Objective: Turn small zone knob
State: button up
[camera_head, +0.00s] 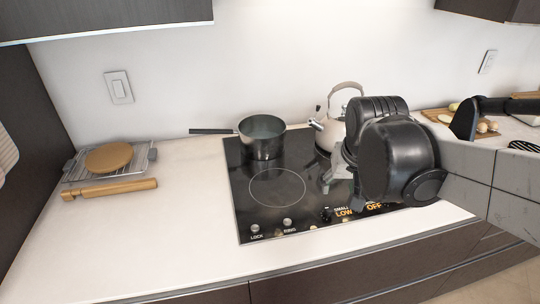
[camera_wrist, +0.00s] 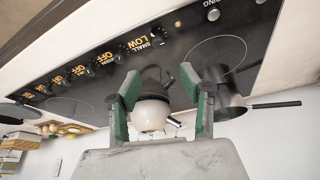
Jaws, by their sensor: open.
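The small zone knob (camera_head: 326,214) is a dark knob at the front edge of the black cooktop (camera_head: 245,205), just left of the glowing "SMALL LOW" label (camera_head: 343,212). In the wrist view, the label (camera_wrist: 147,42) shows upside-down scene-wise in the control row, with a dark knob (camera_wrist: 157,31) close beside it. My gripper (camera_wrist: 160,82) is open, with two green-padded fingers spread apart and nothing between them. It hangs over the cooktop, apart from the knob. In the head view my arm hides much of the gripper and the other knobs.
A dark saucepan (camera_head: 262,140) stands on a back burner, its handle pointing left. A cream kettle (camera_head: 327,130) stands behind my gripper. A wire rack (camera_head: 75,172), with a round board and rolling pin nearby, lies left.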

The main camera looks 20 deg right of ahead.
aim_at(329, 207)
jog(key=b+x, duration=0.3)
jog(key=x, duration=1.1)
jog(key=shift+s+d, duration=0.1)
grip_shut()
